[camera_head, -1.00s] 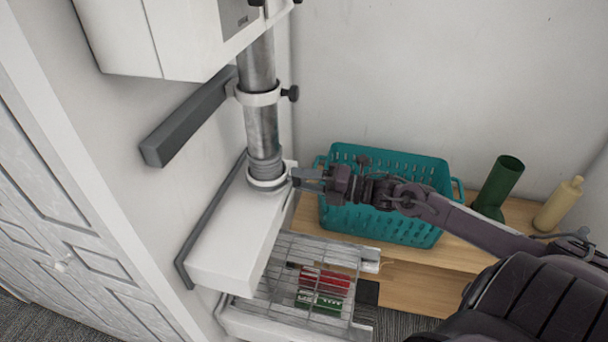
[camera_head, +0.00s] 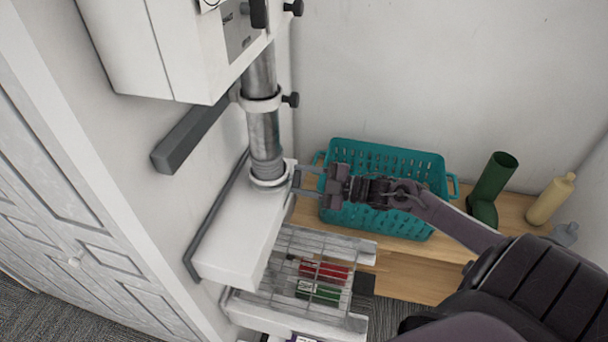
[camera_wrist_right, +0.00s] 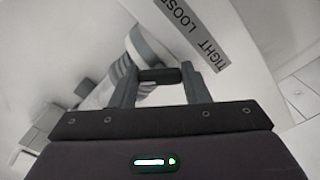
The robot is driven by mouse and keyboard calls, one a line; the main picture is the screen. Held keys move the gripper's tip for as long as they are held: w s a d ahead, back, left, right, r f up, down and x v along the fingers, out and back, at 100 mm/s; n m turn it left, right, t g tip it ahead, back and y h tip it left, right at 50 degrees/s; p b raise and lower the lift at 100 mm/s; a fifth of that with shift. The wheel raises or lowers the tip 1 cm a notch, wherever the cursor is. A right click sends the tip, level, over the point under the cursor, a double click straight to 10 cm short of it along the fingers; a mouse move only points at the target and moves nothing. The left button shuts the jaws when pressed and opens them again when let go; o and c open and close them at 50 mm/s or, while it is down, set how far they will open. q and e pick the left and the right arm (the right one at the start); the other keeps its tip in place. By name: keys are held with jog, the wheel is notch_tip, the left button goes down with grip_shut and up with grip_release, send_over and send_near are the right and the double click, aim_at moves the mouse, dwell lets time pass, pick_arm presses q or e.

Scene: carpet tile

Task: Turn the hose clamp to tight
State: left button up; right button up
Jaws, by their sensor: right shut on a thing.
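A grey metal pipe (camera_head: 264,135) runs down from a white wall unit into a white box. A pale hose clamp ring (camera_head: 270,182) sits around the pipe's foot, at the top of the box. My right gripper (camera_head: 296,180) reaches it from the right. In the right wrist view, the fingers of the right gripper (camera_wrist_right: 162,78) are shut on the clamp's dark knob (camera_wrist_right: 160,75). The fingers hide part of the knob in the head view. My left gripper is out of view.
A second ring with a dark knob (camera_head: 291,99) holds the pipe higher up. A grey wall bar (camera_head: 185,140) juts out beside it. A teal basket (camera_head: 385,160), green boot (camera_head: 490,190) and cream bottle (camera_head: 550,198) stand on a wooden bench. A wire rack (camera_head: 325,245) lies below.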

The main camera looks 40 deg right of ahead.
jog(key=shift+s+a+f+m+p, duration=0.1)
jog(key=shift+m+p, duration=0.95)
jog(key=shift+m, duration=1.45)
jog(key=shift+s+m+p, duration=0.1)
jog(key=shift+m+p, duration=0.95)
jog(key=shift+m, duration=1.45)
jog(key=shift+f, duration=0.1)
jog(key=o, duration=1)
jog(key=b+v, duration=0.1)
jog(key=v, duration=0.6)
jog(key=shift+s+d+b, duration=0.25)
jog(key=shift+b, duration=0.15)
jog(key=shift+s+d, duration=0.1)
